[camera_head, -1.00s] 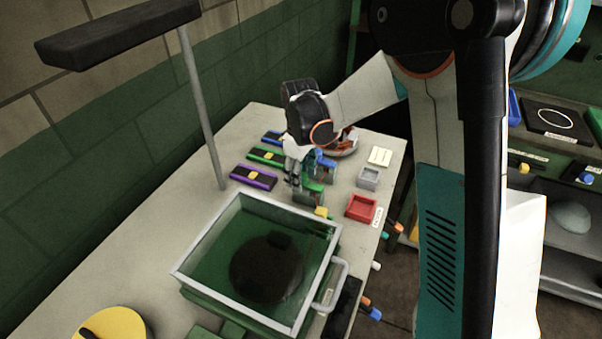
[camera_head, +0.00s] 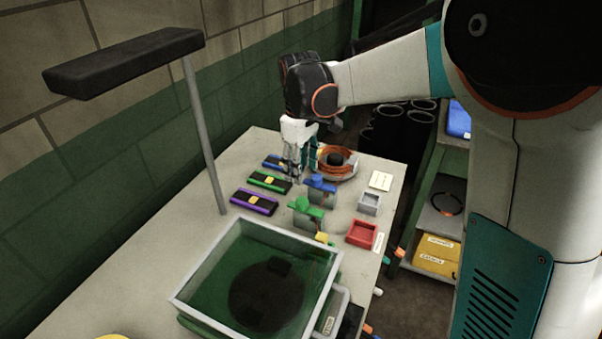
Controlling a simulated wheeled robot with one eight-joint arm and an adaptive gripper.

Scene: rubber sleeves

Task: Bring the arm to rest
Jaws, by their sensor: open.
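My gripper (camera_head: 292,172) hangs from my arm over the far part of the table (camera_head: 150,270), its fingers pointing down. It is open, with nothing seen between its fingers. Its tips are near the blue-topped piece (camera_head: 320,186) and the green-marked dark block (camera_head: 269,181); whether they touch anything is hard to tell. My arm reaches in from the upper right, its forearm roughly level.
A clear-walled tank (camera_head: 196,279) stands at the front. A purple-marked block (camera_head: 254,202), a green-topped piece (camera_head: 307,208), a red tray (camera_head: 361,233), a grey tray (camera_head: 368,203) and an orange coil (camera_head: 337,163) share the table. A lamp post (camera_head: 205,140) rises at left.

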